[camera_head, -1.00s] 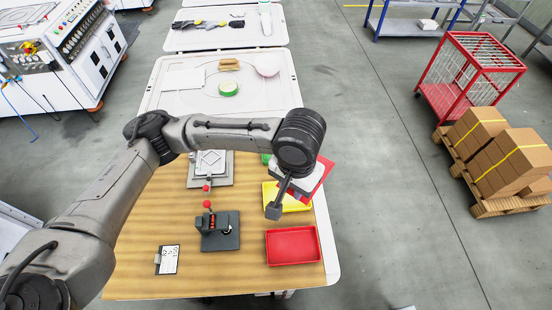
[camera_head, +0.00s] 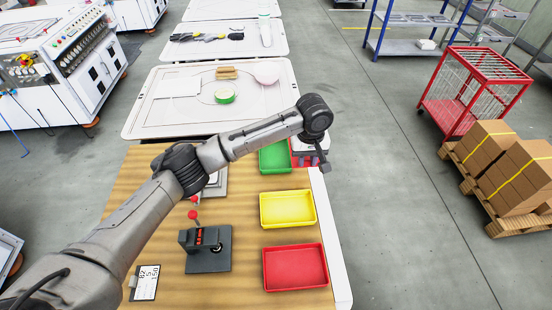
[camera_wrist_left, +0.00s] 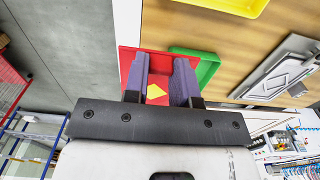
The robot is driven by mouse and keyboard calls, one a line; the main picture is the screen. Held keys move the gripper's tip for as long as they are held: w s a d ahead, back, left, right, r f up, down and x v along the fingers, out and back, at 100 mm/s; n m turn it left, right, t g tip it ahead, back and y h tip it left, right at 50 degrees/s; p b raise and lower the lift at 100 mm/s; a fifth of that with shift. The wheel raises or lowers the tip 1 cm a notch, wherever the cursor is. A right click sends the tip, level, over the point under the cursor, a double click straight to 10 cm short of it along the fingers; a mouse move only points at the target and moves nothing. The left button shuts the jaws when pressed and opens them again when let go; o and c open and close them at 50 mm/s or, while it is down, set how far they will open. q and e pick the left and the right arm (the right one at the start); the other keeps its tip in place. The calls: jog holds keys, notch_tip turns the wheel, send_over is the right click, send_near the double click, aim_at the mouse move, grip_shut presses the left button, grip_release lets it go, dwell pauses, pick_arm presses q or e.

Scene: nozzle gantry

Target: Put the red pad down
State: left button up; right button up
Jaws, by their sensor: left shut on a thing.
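My left gripper (camera_wrist_left: 160,64) is shut on the red pad (camera_wrist_left: 128,62), which carries a yellow diamond mark. In the head view my wrist hides most of the gripper; some of the red pad (camera_head: 313,161) shows beside the green tray (camera_head: 268,169), near the table's right edge. In the wrist view the green tray (camera_wrist_left: 209,68) lies partly behind the pad. The yellow tray (camera_head: 287,222) and the red tray (camera_head: 295,283) stand nearer and look empty. I cannot tell whether the pad touches anything. My right gripper is out of view.
A small dark press (camera_head: 207,250) with a red-knobbed lever and a label card (camera_head: 146,282) stand on the left of the wooden table. A metal fixture (camera_head: 216,184) is partly under my arm. Behind is a pale table with a green roll (camera_head: 225,96).

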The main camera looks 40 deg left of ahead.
pick_arm(q)
jog(key=a+f, duration=0.2)
jog(key=a, duration=0.1)
jog(key=a+f+b, duration=0.1)
jog(key=a+f, duration=0.1)
jog(key=a, duration=0.2)
jog(key=a+f+b, duration=0.1)
jog(key=a+f, duration=0.1)
jog(key=a, duration=0.2)
jog(key=shift+a+f, duration=0.15)
jog(key=shift+f, duration=0.15)
jog(key=shift+f+b, duration=0.7)
jog(key=shift+f, duration=1.35)
jog(key=o, duration=0.6)
jog(key=shift+f, duration=0.15)
jog(key=shift+o, duration=1.3)
